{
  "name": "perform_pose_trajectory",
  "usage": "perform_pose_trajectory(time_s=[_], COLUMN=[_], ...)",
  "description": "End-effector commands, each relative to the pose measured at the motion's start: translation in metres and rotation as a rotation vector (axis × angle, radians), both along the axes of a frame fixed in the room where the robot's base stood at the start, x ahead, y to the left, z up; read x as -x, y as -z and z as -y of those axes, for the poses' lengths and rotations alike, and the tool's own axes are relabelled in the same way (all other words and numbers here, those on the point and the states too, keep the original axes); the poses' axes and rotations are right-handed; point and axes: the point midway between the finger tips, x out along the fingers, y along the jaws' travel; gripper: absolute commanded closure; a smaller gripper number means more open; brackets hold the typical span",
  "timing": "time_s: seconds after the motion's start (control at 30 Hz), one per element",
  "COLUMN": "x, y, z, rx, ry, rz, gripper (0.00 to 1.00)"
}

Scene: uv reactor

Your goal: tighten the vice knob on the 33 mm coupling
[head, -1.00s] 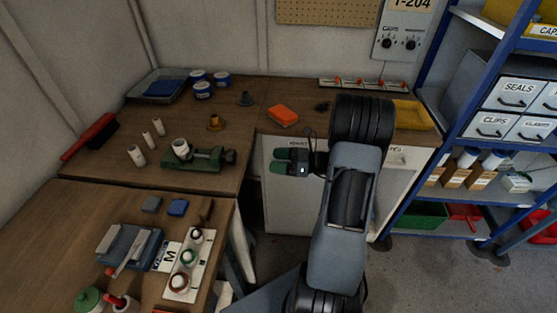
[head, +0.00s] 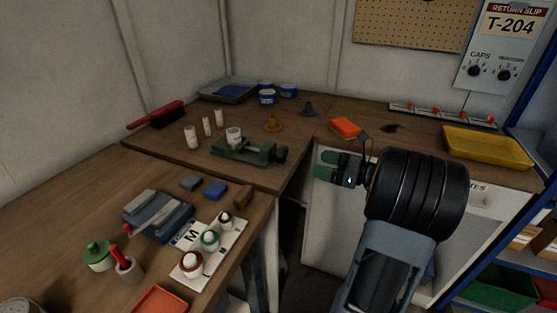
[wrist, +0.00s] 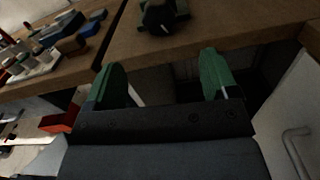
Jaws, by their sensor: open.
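A green vice (head: 243,150) stands on the back bench. A white coupling (head: 233,136) sits upright at it; whether the jaws touch it I cannot tell. The dark vice knob (head: 281,154) is at the vice's right end, near the bench's front edge. In the wrist view the dark knob (wrist: 158,18) shows at the top, ahead of the fingers. My gripper (head: 325,166) has green fingers, is open and empty, and is right of the knob and apart from it, in front of the bench edge. In the wrist view my gripper (wrist: 165,80) has its two fingers wide apart.
Several white tubes (head: 206,127) stand left of the vice. An orange block (head: 345,128) and a yellow tray (head: 485,145) lie to the right. On the near bench are a grey-blue fixture (head: 157,215) and a white board with capped pieces (head: 225,240). A gap separates the benches' front edges.

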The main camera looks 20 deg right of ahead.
Motion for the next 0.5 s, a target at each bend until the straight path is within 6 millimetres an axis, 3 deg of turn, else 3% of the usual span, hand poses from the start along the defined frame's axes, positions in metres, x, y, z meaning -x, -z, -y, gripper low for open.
perform_pose_trajectory(time_s=[0.5], x=[-0.07], y=[0.001], z=[-0.068], rx=[0.0], ry=[-0.011], rz=[0.0], gripper=[0.2])
